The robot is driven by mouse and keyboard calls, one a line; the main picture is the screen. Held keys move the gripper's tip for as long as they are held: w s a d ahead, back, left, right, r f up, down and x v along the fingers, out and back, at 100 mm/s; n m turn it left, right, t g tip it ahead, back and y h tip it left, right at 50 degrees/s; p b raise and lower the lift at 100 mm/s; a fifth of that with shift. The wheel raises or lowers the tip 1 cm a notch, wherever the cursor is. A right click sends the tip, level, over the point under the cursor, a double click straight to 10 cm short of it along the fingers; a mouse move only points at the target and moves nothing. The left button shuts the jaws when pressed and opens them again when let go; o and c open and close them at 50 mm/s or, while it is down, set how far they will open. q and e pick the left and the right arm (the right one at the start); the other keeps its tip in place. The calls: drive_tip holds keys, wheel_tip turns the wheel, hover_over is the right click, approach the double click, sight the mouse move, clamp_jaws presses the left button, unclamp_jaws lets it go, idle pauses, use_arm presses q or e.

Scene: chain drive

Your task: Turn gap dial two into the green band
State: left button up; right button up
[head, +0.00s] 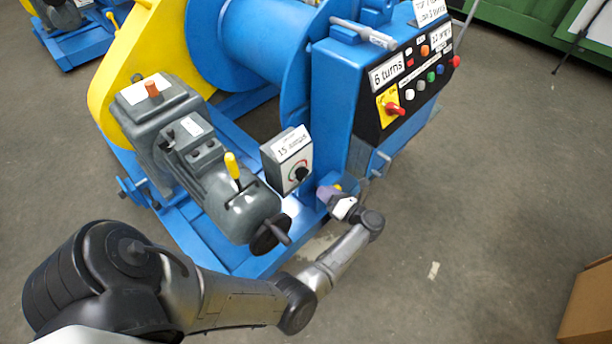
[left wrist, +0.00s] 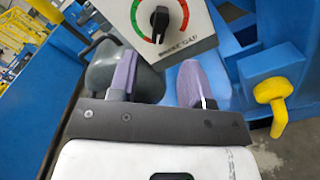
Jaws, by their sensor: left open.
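A grey box with a white face carries a dial with a black knob (head: 301,174) and a red and green arc around it. The box sits beside the grey motor. In the left wrist view the black knob (left wrist: 160,19) is at the top, with coloured arc parts on both sides. Lettering under the knob seems to end in "GAP"; its number is not readable, and I cannot tell where the pointer stands. My left gripper (head: 329,193) is beside the box, to its lower right. Its purple fingers (left wrist: 157,78) are apart, empty, and clear of the knob.
The grey motor (head: 205,165) with a yellow-handled lever (head: 232,166) and black handwheel (head: 268,237) stands left of the dial. A blue control cabinet (head: 335,100) stands behind it. A yellow knob (left wrist: 273,92) shows right in the wrist view.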

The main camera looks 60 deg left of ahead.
sight(306, 175)
use_arm(q)
drive_tip(key=b+x, duration=0.2)
drive_tip(key=x, duration=0.7)
drive_tip(key=shift+s+a, duration=0.1)
drive_tip(key=shift+a, duration=0.15)
drive_tip(key=shift+c, duration=0.3)
clamp_jaws()
